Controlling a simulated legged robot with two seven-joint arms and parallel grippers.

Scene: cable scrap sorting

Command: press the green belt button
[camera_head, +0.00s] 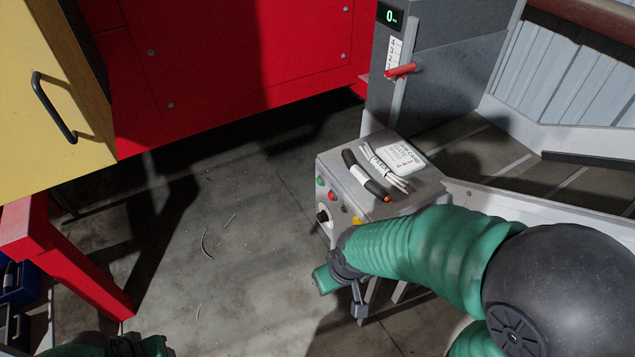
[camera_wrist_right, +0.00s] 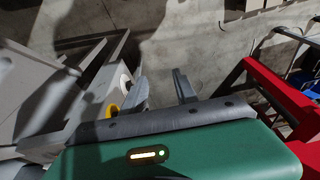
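A grey control box (camera_head: 345,172) stands in the middle of the head view, with small coloured buttons on its front face. A green button (camera_head: 320,181) is at the upper left of that face, beside a red button (camera_head: 331,195). A yellow button (camera_head: 356,220) is partly by my right arm. My right gripper, in the wrist view (camera_wrist_right: 163,90), has its two fingers apart with nothing seen between them. In the head view it is low in front of the box, partly hidden by my wrist. My left gripper (camera_head: 125,346) is at the bottom edge, partly cut off.
On the box top lie a black cable piece (camera_head: 365,175), a white cable bundle (camera_head: 384,167) and a job card (camera_head: 402,157). A grey cabinet with a red lever (camera_head: 400,70) and a display (camera_head: 390,16) stands behind. A red frame leg (camera_head: 85,275) is left. The floor between is mostly open.

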